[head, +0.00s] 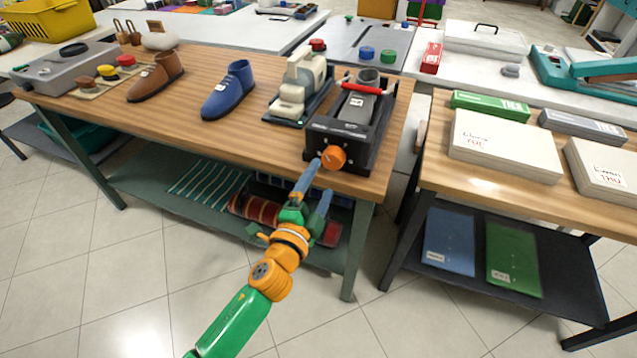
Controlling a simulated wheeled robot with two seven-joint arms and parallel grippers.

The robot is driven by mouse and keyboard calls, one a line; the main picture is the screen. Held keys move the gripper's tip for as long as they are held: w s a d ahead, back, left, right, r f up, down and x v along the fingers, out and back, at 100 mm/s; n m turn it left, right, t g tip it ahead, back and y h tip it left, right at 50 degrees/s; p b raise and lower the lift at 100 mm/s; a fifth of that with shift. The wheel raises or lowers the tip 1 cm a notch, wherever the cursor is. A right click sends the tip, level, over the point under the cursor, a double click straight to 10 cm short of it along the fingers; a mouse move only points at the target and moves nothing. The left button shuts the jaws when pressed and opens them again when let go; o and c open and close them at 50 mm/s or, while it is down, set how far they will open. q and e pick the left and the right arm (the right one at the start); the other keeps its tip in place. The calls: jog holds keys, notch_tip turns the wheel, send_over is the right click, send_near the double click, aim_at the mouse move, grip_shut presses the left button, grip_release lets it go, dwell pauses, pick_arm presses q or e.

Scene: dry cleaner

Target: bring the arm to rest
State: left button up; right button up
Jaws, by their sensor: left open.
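My left gripper (318,181) is in front of the wooden workbench (215,75), near its right end. Its two blue fingers are apart and nothing shows between them. The left arm reaches up from the bottom of the head view. The upper fingertip appears close to the orange knob (333,157) on the front of a dark machine (345,125) with a red handle; I cannot tell whether they touch. My right gripper is not in the head view.
A brown shoe (156,77), a blue shoe (229,90) and a cream device (299,86) stand on the workbench. A second table (440,180) with white boxes is at the right, across a narrow gap. Rolled fabric (262,211) lies on the lower shelf. Tiled floor in front is clear.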

pick_arm(q)
jog(key=shift+s+a, duration=0.2)
jog(key=shift+s, duration=0.4)
jog(key=s+a+f+n+g+y+p, duration=0.1)
jog(key=s+a+f+n+g+p, duration=0.2)
jog(key=f, duration=0.6)
jog(key=s+a+f+n+g+y, duration=0.25)
jog(key=s+f, duration=0.25)
jog(key=f, duration=0.3)
jog(key=s+a+f+n+g+y+p, duration=0.1)
jog(key=s+a+f+n+g+p, duration=0.25)
jog(key=f, duration=0.55)
jog(key=s+a+f+n+g, duration=0.2)
jog(key=s+f, duration=0.1)
jog(key=s, duration=0.6)
jog(key=s+a+f+n+g, duration=0.2)
jog(key=s+a+f, duration=0.1)
jog(key=s, duration=0.6)
jog(key=s+a+f+n+g+y, duration=0.1)
jog(key=s+a+f+n+g, duration=0.1)
jog(key=s, duration=0.8)
jog(key=shift+a+f+g, duration=0.15)
jog(key=shift+f+g, duration=0.45)
jog(key=shift+f, duration=0.15)
